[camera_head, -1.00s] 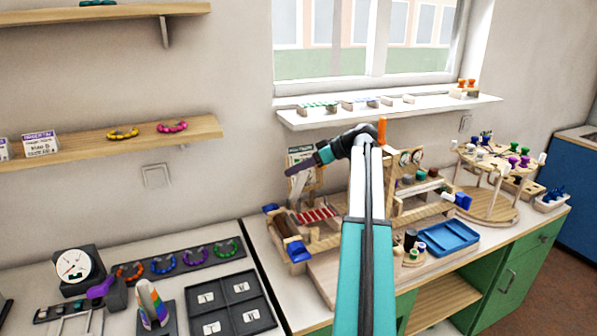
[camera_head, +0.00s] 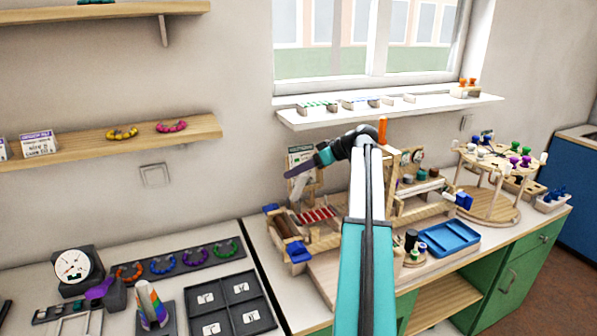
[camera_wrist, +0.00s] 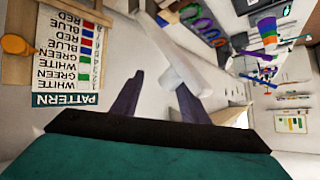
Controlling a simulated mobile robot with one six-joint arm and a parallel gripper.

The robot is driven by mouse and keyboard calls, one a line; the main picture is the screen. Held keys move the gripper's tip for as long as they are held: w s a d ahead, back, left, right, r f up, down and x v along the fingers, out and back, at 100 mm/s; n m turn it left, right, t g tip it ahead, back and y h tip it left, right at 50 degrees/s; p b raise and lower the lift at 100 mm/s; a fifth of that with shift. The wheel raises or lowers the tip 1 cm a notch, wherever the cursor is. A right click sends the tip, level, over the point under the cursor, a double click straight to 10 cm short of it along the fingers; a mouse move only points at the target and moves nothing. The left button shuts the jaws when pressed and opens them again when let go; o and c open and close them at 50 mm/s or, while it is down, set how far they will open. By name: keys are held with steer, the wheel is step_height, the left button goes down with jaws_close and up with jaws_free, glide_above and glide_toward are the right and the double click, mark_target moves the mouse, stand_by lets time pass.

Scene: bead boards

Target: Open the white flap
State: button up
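My gripper (camera_head: 314,161) is at the end of the arm, in front of the pattern card (camera_head: 300,152) and above the wooden bead station on the right-hand counter. In the wrist view its two purple fingers (camera_wrist: 160,85) are apart, with nothing clearly held between them. A pale white bar (camera_wrist: 190,68), which looks like the white flap, lies just beyond the fingertips, close to the right finger. I cannot tell whether they touch. In the head view a pale slanting piece (camera_head: 299,187) shows just below the gripper. The flap's hinge cannot be made out.
The pattern card (camera_wrist: 72,55) stands close beside the gripper in the wrist view. A striped red-and-white rack (camera_head: 316,216) lies below. Wooden racks (camera_head: 425,188) and a blue tray (camera_head: 448,238) stand to the right. The window sill (camera_head: 380,113) is above.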

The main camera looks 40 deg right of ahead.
steer(key=b+v, duration=0.2)
steer(key=v, duration=1.1)
steer(key=shift+s+r+b, duration=0.2)
steer(key=shift+s+b, duration=0.1)
steer(key=shift+d, duration=0.15)
